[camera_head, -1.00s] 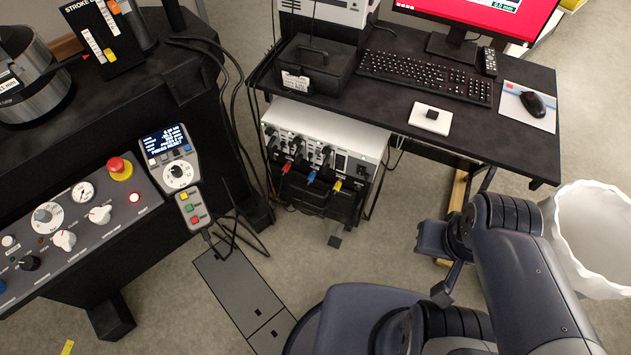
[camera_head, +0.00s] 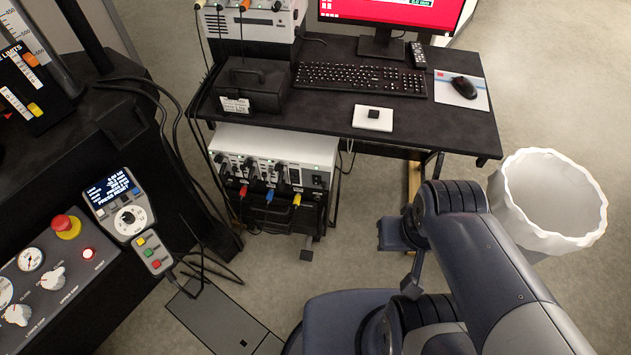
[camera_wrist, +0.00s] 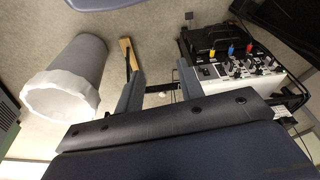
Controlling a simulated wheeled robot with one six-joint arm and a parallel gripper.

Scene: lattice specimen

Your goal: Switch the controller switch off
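The controller box (camera_head: 240,145) is a white-topped unit under the desk. Its front has several knobs, plugs with red, blue and yellow leads, and what looks like a dark switch or socket (camera_head: 317,180) at the right end; its setting is too small to read. The box also shows upside down in the wrist view (camera_wrist: 284,87), to the right of my gripper. My gripper (camera_wrist: 160,84) is open and empty, its two fingers apart with a desk leg and floor seen beyond. It is clear of the box.
A black desk (camera_head: 430,125) carries a keyboard (camera_head: 360,78), mouse (camera_head: 464,87), monitor and black case (camera_head: 250,85). A white bin (camera_head: 548,200) stands right of my arm. A control console (camera_head: 60,265) with a red button and a handset (camera_head: 122,205) is left. Cables hang between console and box.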

